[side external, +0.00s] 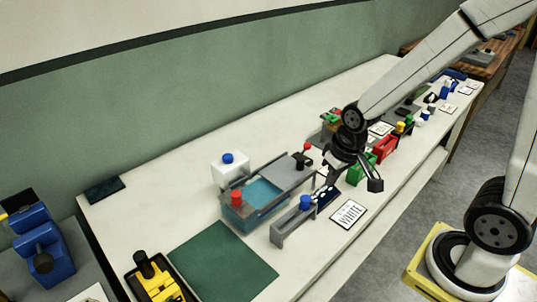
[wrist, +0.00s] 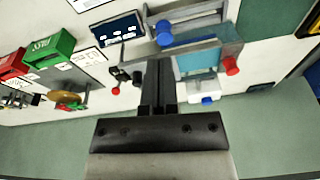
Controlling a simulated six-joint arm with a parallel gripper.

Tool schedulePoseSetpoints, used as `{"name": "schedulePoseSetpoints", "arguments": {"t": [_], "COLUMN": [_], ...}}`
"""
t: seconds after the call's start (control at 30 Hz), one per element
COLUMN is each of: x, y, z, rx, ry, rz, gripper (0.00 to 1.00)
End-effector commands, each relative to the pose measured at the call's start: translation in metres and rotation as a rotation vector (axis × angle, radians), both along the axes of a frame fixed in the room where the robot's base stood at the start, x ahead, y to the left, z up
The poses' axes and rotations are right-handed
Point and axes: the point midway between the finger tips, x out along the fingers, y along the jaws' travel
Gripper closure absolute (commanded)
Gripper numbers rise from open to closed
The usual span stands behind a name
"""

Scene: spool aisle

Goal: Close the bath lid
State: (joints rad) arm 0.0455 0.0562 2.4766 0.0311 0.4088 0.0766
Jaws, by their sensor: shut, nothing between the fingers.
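The bath (side external: 250,213) is an open-topped grey tank with blue liquid showing in its left part in the side view. A flat grey lid (side external: 284,171) lies over its right part, leaving the left part uncovered. A red knob (side external: 237,198) stands at the bath's near left end. In the wrist view the bath's blue liquid (wrist: 197,62) lies right of the fingers, with the red knob (wrist: 231,65) beyond it. My gripper (side external: 328,187) is shut and empty, close to the lid's right end. Whether it touches the lid cannot be told; the fingers (wrist: 158,64) hide part of it.
A grey holder with a blue knob (side external: 305,202) stands in front of the bath. A white bottle with a blue cap (side external: 229,170) stands behind it. A black fixture with a red ball (side external: 307,147) is near the lid. A green mat (side external: 220,262) lies clear at left.

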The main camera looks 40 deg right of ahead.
Motion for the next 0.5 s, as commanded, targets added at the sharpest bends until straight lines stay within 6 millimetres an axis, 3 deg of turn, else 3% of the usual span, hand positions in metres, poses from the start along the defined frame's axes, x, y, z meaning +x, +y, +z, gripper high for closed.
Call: {"name": "schedulePoseSetpoints", "arguments": {"t": [0.27, 0.5], "x": [0.052, 0.095], "y": [-0.042, -0.091], "z": [0.003, 0.002], "rx": [0.108, 0.23], "ry": [0.09, 0.182], "rz": [-0.414, -0.816], "gripper": [1.0, 1.0]}}
